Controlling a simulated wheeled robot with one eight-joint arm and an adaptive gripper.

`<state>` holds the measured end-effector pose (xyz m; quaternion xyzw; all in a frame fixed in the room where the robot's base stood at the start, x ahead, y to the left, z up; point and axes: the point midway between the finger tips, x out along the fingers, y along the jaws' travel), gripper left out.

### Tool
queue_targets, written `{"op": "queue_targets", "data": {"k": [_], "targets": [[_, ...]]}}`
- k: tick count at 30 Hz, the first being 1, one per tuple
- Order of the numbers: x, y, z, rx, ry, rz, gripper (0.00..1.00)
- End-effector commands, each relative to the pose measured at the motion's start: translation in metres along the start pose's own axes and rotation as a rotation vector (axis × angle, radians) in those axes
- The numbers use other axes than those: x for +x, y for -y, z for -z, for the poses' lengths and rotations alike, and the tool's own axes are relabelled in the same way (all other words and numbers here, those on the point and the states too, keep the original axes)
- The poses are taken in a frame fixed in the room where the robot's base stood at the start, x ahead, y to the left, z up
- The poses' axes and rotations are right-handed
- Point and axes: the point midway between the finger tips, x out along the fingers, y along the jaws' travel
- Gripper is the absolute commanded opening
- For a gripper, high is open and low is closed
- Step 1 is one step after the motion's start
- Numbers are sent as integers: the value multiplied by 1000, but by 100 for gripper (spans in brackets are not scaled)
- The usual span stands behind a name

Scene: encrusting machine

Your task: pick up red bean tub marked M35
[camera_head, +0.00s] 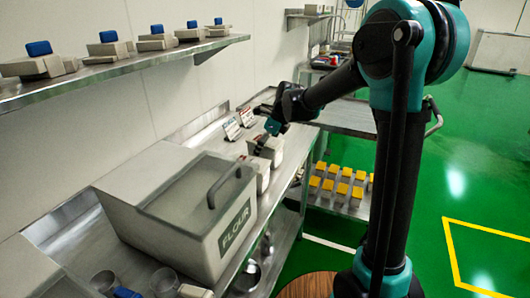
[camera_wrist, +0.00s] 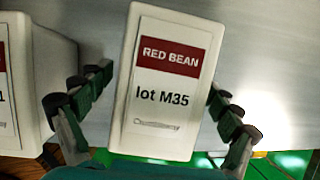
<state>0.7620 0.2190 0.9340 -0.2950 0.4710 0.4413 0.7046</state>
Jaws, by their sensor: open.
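The red bean tub (camera_wrist: 158,115) is a pale box with a red and white label reading "RED BEAN lot M35". In the wrist view it stands between the two spread fingers of my gripper (camera_wrist: 150,112), with a finger on each side. The fingers are open, and I cannot tell whether either touches the tub. In the head view my gripper (camera_head: 266,137) is at the tubs on the metal counter (camera_head: 285,185), beyond the flour bin. A pale tub (camera_head: 268,150) shows there, partly hidden by my gripper.
A second pale tub (camera_wrist: 45,75) stands close on the left in the wrist view, its label cut off. The large flour bin (camera_head: 195,215) fills the near counter. A shelf (camera_head: 130,65) with blue-topped items hangs above. Small label stands (camera_head: 232,128) are behind the tubs.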

Motion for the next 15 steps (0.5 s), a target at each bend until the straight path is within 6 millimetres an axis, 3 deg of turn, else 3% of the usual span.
{"op": "queue_targets", "data": {"k": [6, 15], "targets": [[29, 1, -1, 1, 0, 0, 91], [34, 1, -1, 1, 0, 0, 91]]}}
